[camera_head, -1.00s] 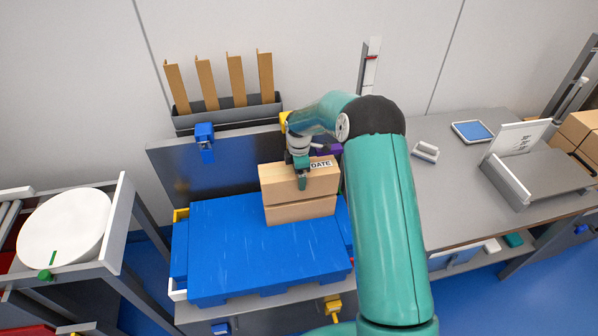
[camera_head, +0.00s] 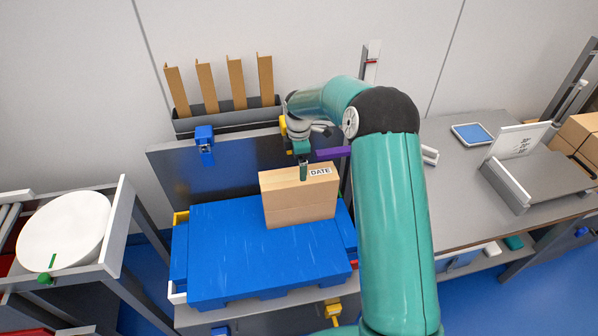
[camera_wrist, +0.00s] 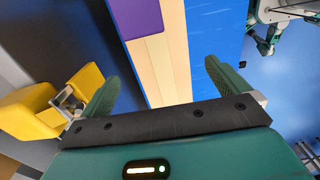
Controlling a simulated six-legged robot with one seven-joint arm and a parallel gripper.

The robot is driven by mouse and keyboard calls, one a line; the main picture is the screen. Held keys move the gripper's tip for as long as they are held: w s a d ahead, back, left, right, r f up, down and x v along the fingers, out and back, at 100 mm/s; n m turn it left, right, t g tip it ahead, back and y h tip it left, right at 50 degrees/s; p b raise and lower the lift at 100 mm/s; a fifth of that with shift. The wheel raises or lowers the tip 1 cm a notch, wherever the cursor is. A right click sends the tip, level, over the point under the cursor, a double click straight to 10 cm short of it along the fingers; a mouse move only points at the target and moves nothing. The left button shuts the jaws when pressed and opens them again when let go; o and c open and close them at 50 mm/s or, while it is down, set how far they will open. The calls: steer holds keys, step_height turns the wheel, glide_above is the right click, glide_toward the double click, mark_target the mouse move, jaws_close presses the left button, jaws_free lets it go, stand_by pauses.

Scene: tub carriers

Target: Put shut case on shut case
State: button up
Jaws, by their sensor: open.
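Two closed brown cardboard cases are stacked on a blue slab-like surface (camera_head: 250,260). The upper case (camera_head: 285,186) bears a "DATE" label and rests squarely on the lower case (camera_head: 300,215), with a thin seam between them. My gripper (camera_head: 303,172) is at the top of the upper case, near its middle, with a finger overlapping the top edge in the head view. In the wrist view my gripper (camera_wrist: 160,85) has its green fingers wide apart, with tan cardboard (camera_wrist: 165,65) beyond the gap. Nothing is held. Contact with the case cannot be told.
A purple piece (camera_head: 333,153) is just right of my gripper. A grey rack (camera_head: 228,114) with upright cardboard strips stands behind. A grey table (camera_head: 455,205) is at right and a white round disc (camera_head: 64,230) at left. The blue surface is clear left of the cases.

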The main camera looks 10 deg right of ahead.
steer(key=s+r+m+t+h, duration=0.1)
steer(key=s+r+m, duration=0.3)
steer(key=s+r, duration=0.6)
steer(key=s+r+m+t, duration=0.2)
steer(key=s+r+m, duration=0.3)
steer(key=r, duration=0.9)
steer(key=s+r+m+t+y, duration=0.1)
steer(key=s+m, duration=0.8)
steer(key=s, duration=1.4)
steer(key=shift+s+r+t, duration=0.15)
steer(key=shift+r+t, duration=0.05)
steer(key=shift+t, duration=0.6)
